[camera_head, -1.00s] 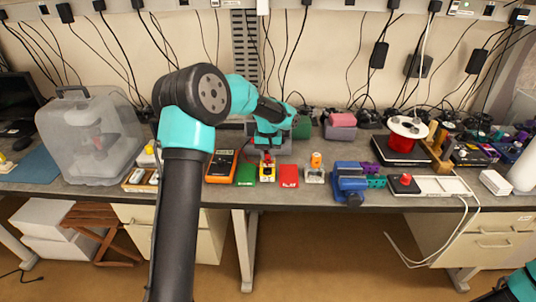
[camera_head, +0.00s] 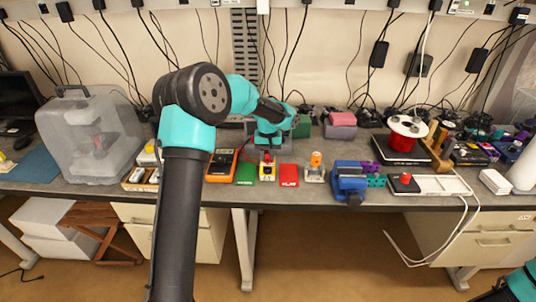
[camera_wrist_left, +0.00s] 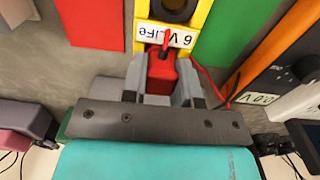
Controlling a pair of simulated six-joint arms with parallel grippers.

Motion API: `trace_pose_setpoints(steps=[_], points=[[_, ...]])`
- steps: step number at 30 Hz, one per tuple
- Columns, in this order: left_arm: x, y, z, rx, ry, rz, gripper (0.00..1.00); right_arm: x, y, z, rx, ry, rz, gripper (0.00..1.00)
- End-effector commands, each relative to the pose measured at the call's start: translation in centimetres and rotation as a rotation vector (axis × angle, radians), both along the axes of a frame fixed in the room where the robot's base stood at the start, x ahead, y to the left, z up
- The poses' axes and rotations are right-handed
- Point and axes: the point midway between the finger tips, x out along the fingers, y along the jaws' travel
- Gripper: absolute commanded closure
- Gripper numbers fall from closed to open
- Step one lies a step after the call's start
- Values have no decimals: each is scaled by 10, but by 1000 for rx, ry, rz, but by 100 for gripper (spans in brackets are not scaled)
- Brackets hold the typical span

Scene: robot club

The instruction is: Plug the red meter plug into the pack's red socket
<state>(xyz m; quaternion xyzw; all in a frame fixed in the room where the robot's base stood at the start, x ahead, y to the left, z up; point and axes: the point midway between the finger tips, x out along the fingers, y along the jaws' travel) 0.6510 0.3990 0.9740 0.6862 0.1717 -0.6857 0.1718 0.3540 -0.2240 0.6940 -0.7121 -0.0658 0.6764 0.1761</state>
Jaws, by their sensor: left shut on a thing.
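The yellow pack (camera_head: 267,178) stands on the bench between a green and a red block. In the left wrist view the pack (camera_wrist_left: 200,14) shows a white label reading "6 V LiFe" upside down and a dark round opening. My left gripper (camera_wrist_left: 160,80) is shut on the red meter plug (camera_wrist_left: 161,72). The plug's narrow red tip points at the pack and overlaps the label in the picture. I cannot tell whether it touches or enters a socket. A red lead runs from beside the plug toward the orange meter (camera_head: 222,165). My right gripper is out of view.
The green block (camera_head: 246,174) and red block (camera_head: 289,175) flank the pack closely. A small orange-topped part (camera_head: 316,160) and a blue vise (camera_head: 350,182) stand to the right. A clear case (camera_head: 90,140) stands at left.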

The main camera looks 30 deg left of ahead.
Motion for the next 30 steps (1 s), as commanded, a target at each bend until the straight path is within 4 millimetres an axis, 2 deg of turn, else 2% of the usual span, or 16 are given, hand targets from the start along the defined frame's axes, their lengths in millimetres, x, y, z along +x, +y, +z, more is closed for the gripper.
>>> trace_pose_setpoints(steps=[8, 9, 17, 26, 30], points=[[0, 0, -2, 0, 1, 0, 93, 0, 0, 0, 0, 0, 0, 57], [0, 0, -2, 0, 1, 0, 69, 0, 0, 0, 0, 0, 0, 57], [0, 0, -1, 0, 1, 0, 44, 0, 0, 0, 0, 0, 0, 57], [0, 0, 0, 0, 0, 0, 43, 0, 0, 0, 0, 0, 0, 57], [0, 0, 9, 0, -1, 1, 43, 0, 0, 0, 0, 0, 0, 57]])
